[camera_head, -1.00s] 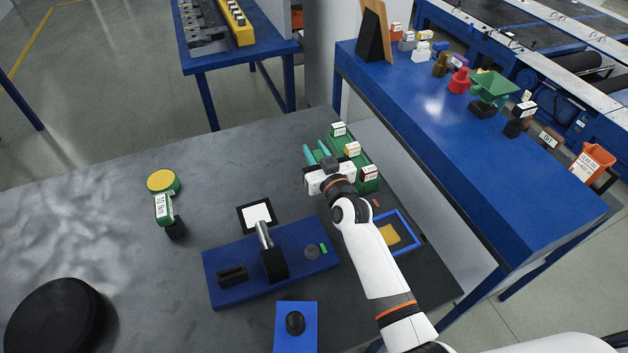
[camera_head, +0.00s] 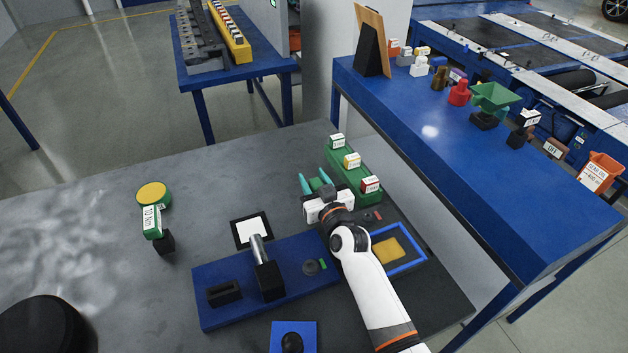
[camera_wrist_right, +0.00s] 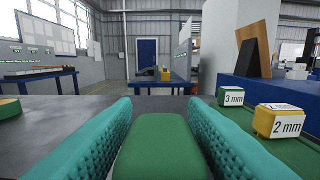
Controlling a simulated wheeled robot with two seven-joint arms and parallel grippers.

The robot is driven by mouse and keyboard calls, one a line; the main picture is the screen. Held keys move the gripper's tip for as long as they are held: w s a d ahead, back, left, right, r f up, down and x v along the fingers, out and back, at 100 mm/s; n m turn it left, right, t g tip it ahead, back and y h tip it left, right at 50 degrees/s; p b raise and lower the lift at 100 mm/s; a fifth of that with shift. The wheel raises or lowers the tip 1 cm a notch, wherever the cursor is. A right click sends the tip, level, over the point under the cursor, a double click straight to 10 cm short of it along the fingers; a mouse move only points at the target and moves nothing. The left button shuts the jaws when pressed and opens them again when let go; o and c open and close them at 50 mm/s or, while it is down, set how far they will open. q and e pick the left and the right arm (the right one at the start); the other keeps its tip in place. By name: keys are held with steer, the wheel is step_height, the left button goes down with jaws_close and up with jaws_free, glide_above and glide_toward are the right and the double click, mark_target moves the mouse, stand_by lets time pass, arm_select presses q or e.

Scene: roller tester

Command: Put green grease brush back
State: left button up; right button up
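My right gripper (camera_head: 315,182) is above the grey table, just left of the labelled green rack. Its teal fingers stand on both sides of a green block (camera_wrist_right: 160,150), which fills the space between them in the right wrist view. The block seems to be the green grease brush, with its lower part hidden. In the head view it is a small green patch (camera_head: 316,185) between the fingertips. My left gripper is not in view.
The green rack (camera_head: 346,166) carries labelled blocks, including 3 mm (camera_wrist_right: 232,96) and 2 mm (camera_wrist_right: 277,120). A blue-rimmed tray (camera_head: 421,260) with a yellow pad lies near my forearm. A blue fixture (camera_head: 210,312) stands left of it. Table space at left is mostly clear.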

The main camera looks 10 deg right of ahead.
steer(key=shift+o, duration=0.7)
steer(key=shift+r, duration=0.1)
steer(key=shift+s, duration=0.15)
steer(key=s, duration=0.4)
steer(key=s+d, duration=0.1)
steer(key=s, duration=0.2)
steer(key=s+d, duration=0.1)
steer(key=s, duration=0.3)
steer(key=shift+s+d+b, duration=0.15)
steer(key=shift+s+b, duration=0.15)
steer(key=shift+r, duration=0.1)
